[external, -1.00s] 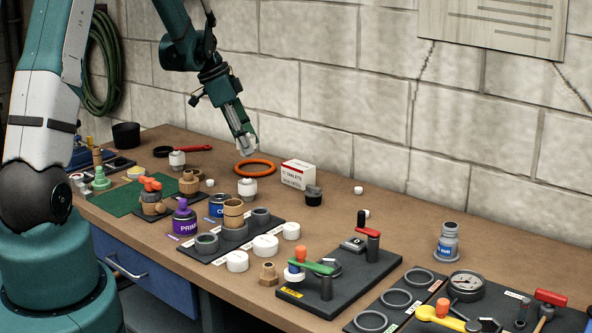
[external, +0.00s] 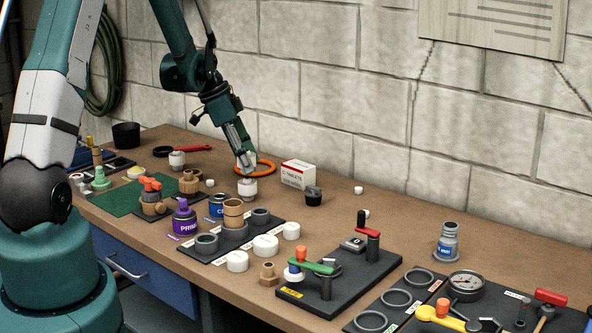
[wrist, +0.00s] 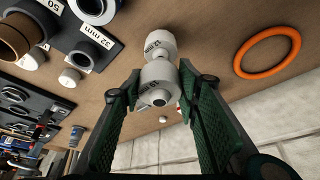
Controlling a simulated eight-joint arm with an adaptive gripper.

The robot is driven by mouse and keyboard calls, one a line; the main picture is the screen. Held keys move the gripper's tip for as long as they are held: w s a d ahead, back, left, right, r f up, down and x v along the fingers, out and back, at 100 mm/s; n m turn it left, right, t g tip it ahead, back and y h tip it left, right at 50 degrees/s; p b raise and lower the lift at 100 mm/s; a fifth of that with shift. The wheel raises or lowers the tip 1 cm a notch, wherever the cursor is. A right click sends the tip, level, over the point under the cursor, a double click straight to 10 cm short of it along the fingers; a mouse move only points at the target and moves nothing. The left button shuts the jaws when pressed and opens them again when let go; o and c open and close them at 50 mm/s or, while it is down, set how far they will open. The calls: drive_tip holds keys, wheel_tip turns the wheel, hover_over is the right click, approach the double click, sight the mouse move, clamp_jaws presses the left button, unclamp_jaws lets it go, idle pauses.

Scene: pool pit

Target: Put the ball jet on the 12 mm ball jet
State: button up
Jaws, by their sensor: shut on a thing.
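My gripper (external: 246,165) is shut on a white ball jet, which shows between the green fingers in the wrist view (wrist: 159,72). Its round opening faces the camera. A second white jet, the 12 mm ball jet (external: 247,189), stands on the bench directly under my gripper. In the wrist view it shows just beyond the held one (wrist: 157,42), with small lettering too blurred to read surely. The held jet is over or against the lower one; I cannot tell whether they touch.
An orange ring (external: 266,170) lies behind to the right, next to a white tablet box (external: 298,174). Another white jet (external: 177,161) stands to the left.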

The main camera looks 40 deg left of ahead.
drive_tip(key=shift+f, duration=1.15)
drive_tip(key=shift+f, duration=0.2)
drive_tip(key=o, duration=0.9)
drive_tip(key=shift+r, duration=0.1)
drive_tip(key=shift+c, duration=0.2)
drive_tip(key=shift+r, duration=0.2)
drive_tip(key=v, duration=1.2)
